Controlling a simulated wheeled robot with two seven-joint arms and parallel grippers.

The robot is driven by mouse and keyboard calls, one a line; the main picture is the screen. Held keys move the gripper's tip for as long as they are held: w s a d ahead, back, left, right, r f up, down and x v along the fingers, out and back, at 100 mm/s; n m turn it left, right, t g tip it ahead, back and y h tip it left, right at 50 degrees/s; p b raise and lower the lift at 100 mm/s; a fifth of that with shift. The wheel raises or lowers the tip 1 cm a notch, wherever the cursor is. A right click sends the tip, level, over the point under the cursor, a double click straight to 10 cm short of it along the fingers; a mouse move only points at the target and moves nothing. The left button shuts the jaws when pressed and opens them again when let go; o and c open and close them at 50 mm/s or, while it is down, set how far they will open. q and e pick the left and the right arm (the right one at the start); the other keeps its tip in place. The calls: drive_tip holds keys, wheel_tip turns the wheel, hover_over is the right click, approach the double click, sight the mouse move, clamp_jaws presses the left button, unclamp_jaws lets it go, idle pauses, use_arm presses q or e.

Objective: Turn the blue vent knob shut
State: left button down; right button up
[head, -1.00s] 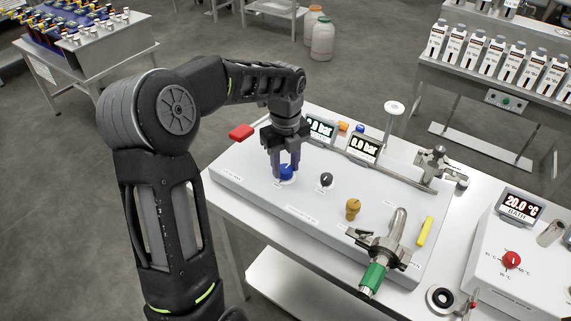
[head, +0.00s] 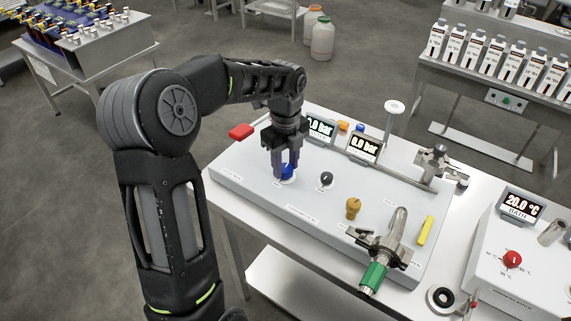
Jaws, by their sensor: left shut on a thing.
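The blue vent knob (head: 287,173) sits on the left part of the grey sloped panel (head: 262,195) in the head view. My left gripper (head: 285,170) reaches down over it from above, with its fingers on either side of the knob. The gripper is shut on the knob and partly hides it, so the knob's exact turn angle is hard to read. My right gripper is not in view.
A black knob (head: 325,179), a brass knob (head: 352,207) and a green-handled valve (head: 374,275) stand to the right on the panel. Two pressure displays (head: 364,146) are behind. A red handle (head: 241,131) lies left of the gripper.

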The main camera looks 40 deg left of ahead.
use_arm(q)
drive_tip(key=n, duration=0.4)
drive_tip(key=shift+b, duration=0.35)
drive_tip(key=n, duration=0.4)
drive_tip(key=shift+w+n+b, duration=0.1)
drive_tip(key=shift+n+b, duration=0.25)
drive_tip(key=shift+n, duration=0.05)
drive_tip(key=n, duration=0.4)
drive_tip(key=shift+n, duration=0.3)
drive_tip(key=n+b, duration=0.1)
drive_tip(key=n, duration=0.2)
drive_tip(key=shift+n, duration=0.3)
drive_tip(key=n, duration=0.3)
drive_tip(key=shift+n, duration=0.3)
drive_tip(key=n, duration=0.4)
drive_tip(key=shift+a+n, duration=0.1)
drive_tip(key=shift+n, duration=0.2)
drive_tip(key=n, duration=0.4)
drive_tip(key=shift+r+n, duration=0.1)
drive_tip(key=shift+n, duration=0.2)
drive_tip(key=n, duration=0.4)
